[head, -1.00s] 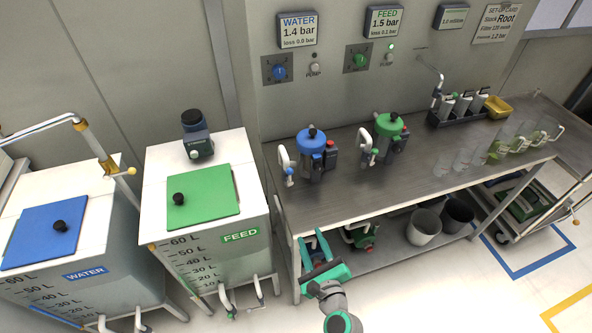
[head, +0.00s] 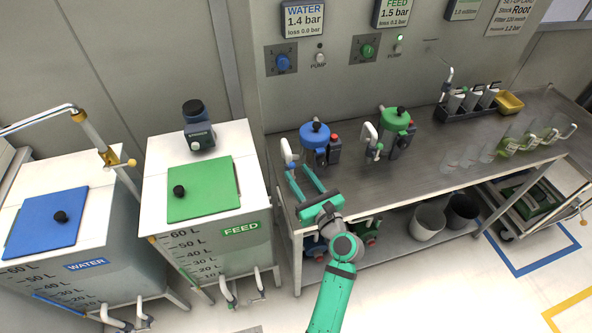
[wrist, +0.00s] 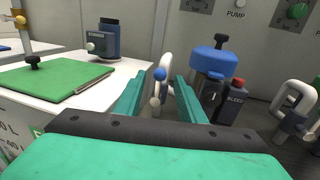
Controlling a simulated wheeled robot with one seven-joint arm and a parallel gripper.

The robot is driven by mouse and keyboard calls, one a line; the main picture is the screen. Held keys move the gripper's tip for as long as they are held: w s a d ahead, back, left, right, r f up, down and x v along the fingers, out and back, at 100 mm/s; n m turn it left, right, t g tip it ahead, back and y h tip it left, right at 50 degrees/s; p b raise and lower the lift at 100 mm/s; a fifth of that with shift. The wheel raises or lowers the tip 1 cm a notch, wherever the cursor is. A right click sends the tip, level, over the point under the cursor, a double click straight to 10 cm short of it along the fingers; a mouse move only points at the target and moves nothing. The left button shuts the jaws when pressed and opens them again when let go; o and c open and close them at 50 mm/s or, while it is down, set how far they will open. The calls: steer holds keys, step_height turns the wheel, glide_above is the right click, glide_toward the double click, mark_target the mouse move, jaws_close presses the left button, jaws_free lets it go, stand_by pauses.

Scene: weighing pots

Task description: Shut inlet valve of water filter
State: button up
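The water filter (head: 315,137) has a blue lid and stands at the left end of the steel bench. Its inlet valve (head: 288,153), a white pipe loop with a blue-tipped handle, is on its left side. In the wrist view the inlet valve (wrist: 161,82) shows between my fingers, beyond their tips, with the filter (wrist: 212,70) to the right. My gripper (head: 304,185) is open and empty at the bench's front edge, pointing at the valve. Its two green fingers (wrist: 153,85) are spread, and nothing touches them visibly.
The green-lidded feed filter (head: 395,125) stands to the right on the bench (head: 440,178). The feed tank (head: 245,190) stands close on the left, with the water tank (head: 100,215) beyond it. Glass jugs (head: 510,140) stand at the bench's right end.

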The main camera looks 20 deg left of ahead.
steer(key=shift+x, duration=1.4)
jaws_close()
steer(key=shift+s, duration=0.1)
steer(key=s+a+f+n+h, duration=0.3)
steer(key=a+f+n+h, duration=0.1)
steer(key=n, duration=1.1)
steer(key=shift+a+f+n, duration=0.4)
steer(key=shift+f, duration=0.25)
steer(key=shift+s, duration=0.15)
